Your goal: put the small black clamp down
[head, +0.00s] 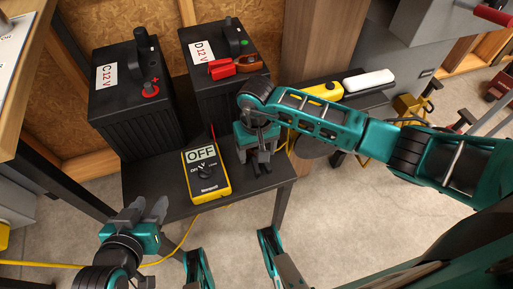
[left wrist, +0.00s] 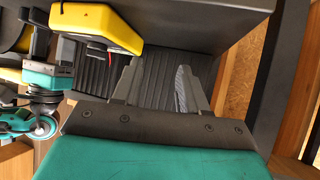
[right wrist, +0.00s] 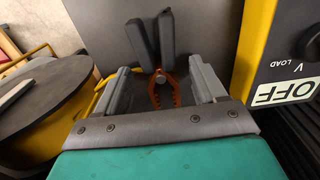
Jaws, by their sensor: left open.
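The small black clamp (right wrist: 160,88), with black handles and copper-coloured jaws, shows between the fingers of my right gripper (right wrist: 162,84) in the right wrist view. The fingers stand apart with gaps on both sides of it, and the dark table top lies behind it. In the head view my right gripper (head: 257,166) is low over the table beside the yellow multimeter, and it hides most of the clamp. My left gripper (head: 148,211) is open and empty off the front left of the table; its spread fingers also show in the left wrist view (left wrist: 158,88).
The yellow multimeter (head: 207,184), reading OFF, lies on the dark table (head: 160,186). Black batteries C (head: 137,105) and D (head: 205,90) stand behind it; a red clamp (head: 224,69) rests on D. A wooden post (head: 325,45) stands at the back right.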

